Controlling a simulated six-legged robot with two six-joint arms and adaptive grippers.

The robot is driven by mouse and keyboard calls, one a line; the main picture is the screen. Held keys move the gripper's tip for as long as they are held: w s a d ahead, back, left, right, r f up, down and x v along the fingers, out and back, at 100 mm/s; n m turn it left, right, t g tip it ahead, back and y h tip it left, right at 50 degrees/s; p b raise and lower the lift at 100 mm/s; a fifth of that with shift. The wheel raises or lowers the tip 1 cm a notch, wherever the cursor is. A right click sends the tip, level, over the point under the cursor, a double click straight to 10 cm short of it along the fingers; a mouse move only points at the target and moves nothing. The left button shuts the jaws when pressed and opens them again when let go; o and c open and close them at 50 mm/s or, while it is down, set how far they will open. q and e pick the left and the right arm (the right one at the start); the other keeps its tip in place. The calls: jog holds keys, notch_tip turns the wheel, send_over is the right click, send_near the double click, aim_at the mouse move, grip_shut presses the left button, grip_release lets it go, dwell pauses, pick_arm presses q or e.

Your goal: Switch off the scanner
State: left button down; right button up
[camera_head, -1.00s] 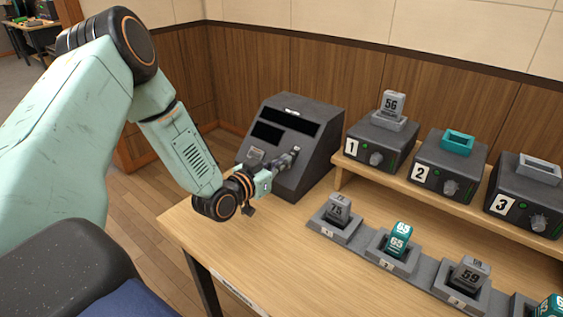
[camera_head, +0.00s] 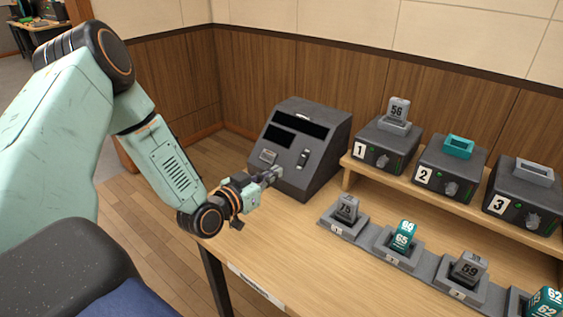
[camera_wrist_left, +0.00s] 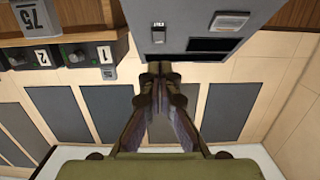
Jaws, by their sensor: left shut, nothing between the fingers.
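The scanner (camera_head: 327,150) is a dark grey box with a sloped front at the back of the table, with two black screens. A small rocker switch (camera_head: 303,158) sits on the right of its lower front; I cannot tell its position for sure. My left gripper (camera_head: 277,173) is shut and empty, just in front of the scanner, below and left of the switch and apart from it. In the left wrist view the shut fingertips (camera_wrist_left: 159,69) point towards the scanner (camera_wrist_left: 183,13), with the switch (camera_wrist_left: 158,34) beyond them. My right gripper is out of view.
Numbered boxes 1 (camera_head: 382,146), 2 (camera_head: 449,170) and 3 (camera_head: 524,200) stand on a raised shelf to the right. A row of grey holders (camera_head: 396,256) with numbered blocks lies in front of them. Table around the scanner's front is clear.

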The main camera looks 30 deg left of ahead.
pick_arm(q)
jog(key=s, duration=0.3)
jog(key=s+p, duration=0.1)
jog(key=shift+s+a+f, duration=0.2)
jog(key=shift+f, duration=0.15)
jog(key=shift+w, duration=0.15)
